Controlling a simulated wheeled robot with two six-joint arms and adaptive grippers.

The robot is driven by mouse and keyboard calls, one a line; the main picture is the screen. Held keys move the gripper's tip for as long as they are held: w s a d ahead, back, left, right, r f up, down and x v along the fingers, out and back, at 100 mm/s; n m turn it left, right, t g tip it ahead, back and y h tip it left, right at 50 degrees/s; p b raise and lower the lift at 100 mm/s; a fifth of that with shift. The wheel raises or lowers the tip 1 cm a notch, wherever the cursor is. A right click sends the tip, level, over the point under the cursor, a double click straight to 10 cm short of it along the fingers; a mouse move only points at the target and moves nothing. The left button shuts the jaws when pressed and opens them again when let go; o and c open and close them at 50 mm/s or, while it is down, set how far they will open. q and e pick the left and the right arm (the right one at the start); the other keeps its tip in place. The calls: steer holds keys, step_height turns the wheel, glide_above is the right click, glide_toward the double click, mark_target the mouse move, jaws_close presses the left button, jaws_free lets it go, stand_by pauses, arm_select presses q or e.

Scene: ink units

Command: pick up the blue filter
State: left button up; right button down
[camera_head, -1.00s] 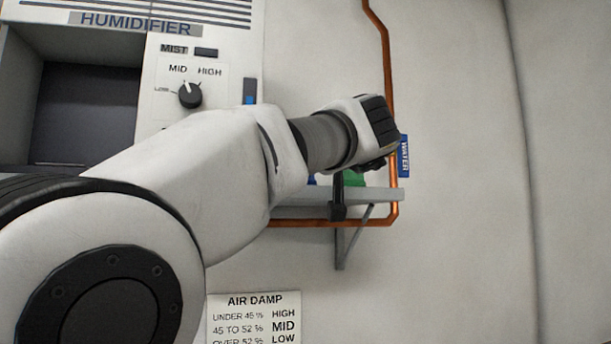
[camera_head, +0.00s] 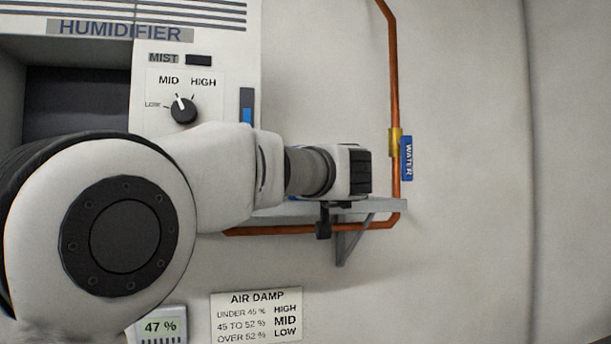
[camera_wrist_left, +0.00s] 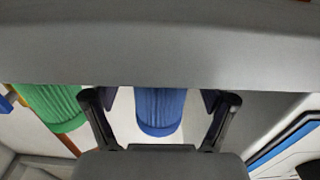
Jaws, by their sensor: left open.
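The blue filter (camera_wrist_left: 160,110), a ribbed cylinder, shows in the left wrist view between the two spread black fingers of my left gripper (camera_wrist_left: 160,98). Gaps show on both sides of it, so the fingers are open and not closed on it. Its upper part in this view is cut off by a wide grey surface. In the head view my left gripper (camera_head: 325,218) is at the small wall shelf, with a dark finger in front of the shelf edge. My arm hides nearly all of the filter there. My right gripper is not in view.
A green ribbed filter (camera_wrist_left: 52,105) is left of the blue one in the left wrist view. The grey shelf (camera_head: 385,205) has a bracket and a copper pipe (camera_head: 394,90) around it.

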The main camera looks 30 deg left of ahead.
arm_select(q)
steer(key=shift+s+d+r, duration=0.1)
steer(key=shift+s+d, duration=0.05)
steer(key=shift+d, duration=0.05)
steer(key=c, duration=1.3)
steer(key=shift+a, duration=0.1)
steer(key=shift+c, duration=0.4)
steer(key=shift+r, duration=0.1)
